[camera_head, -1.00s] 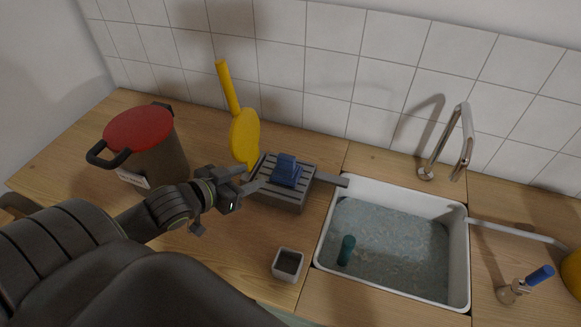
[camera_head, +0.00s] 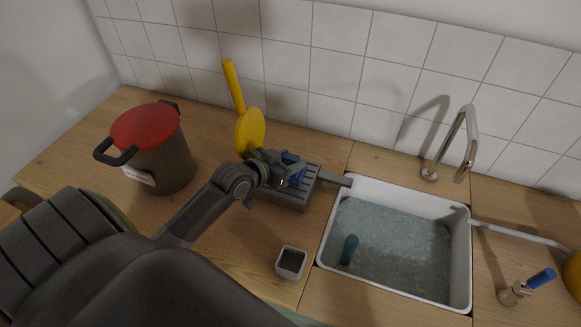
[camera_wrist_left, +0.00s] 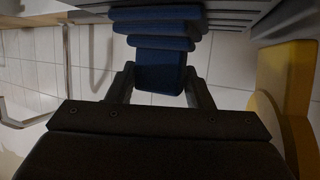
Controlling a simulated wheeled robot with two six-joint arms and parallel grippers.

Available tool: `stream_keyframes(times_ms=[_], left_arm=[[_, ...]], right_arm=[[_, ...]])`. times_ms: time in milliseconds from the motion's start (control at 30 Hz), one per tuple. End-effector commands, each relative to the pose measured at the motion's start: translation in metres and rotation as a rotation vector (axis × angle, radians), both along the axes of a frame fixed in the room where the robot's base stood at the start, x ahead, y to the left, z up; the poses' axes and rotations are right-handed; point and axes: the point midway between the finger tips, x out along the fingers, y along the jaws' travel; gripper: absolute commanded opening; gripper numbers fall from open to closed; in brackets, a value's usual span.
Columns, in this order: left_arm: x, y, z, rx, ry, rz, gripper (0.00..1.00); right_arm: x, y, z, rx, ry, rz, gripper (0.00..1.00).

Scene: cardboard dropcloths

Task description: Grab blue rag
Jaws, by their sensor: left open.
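The blue rag (camera_head: 292,159) lies folded on the grey slatted rack (camera_head: 300,200) left of the sink. My left gripper (camera_head: 285,170) is at the rag and hides much of it in the head view. In the left wrist view the rag (camera_wrist_left: 160,68) shows as a stack of blue folds, its near end between the two fingers of my left gripper (camera_wrist_left: 160,90). The fingers are open, one on each side of the rag. I cannot tell whether they touch it. My right gripper is not in view.
A yellow pan or paddle (camera_head: 250,130) leans close behind my left gripper. A brown pot with a red lid (camera_head: 160,155) stands to the left. A small grey cup (camera_head: 291,262) is in front, and a white water-filled sink (camera_head: 462,250) is to the right.

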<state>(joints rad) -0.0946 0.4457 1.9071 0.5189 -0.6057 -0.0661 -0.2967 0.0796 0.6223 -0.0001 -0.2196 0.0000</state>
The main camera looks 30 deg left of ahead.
Motion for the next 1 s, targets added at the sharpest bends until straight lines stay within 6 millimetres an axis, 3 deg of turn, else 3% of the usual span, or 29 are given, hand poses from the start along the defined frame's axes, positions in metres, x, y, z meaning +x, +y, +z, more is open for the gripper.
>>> stream_keyframes(times_ms=[200, 500, 867, 1000], left_arm=[[0.022, -0.004, -0.007, 0.0, 0.0, 0.001, 0.46], [0.025, -0.004, -0.009, 0.001, 0.0, 0.0, 0.46], [0.025, -0.004, -0.009, 0.001, 0.0, 0.0, 0.01], [0.025, -0.004, -0.009, 0.001, 0.0, 0.0, 0.0]], right_arm=[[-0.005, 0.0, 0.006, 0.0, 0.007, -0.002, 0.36], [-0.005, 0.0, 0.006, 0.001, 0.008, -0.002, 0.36], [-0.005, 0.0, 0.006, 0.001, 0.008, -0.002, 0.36], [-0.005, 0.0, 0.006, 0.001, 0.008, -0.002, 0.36]])
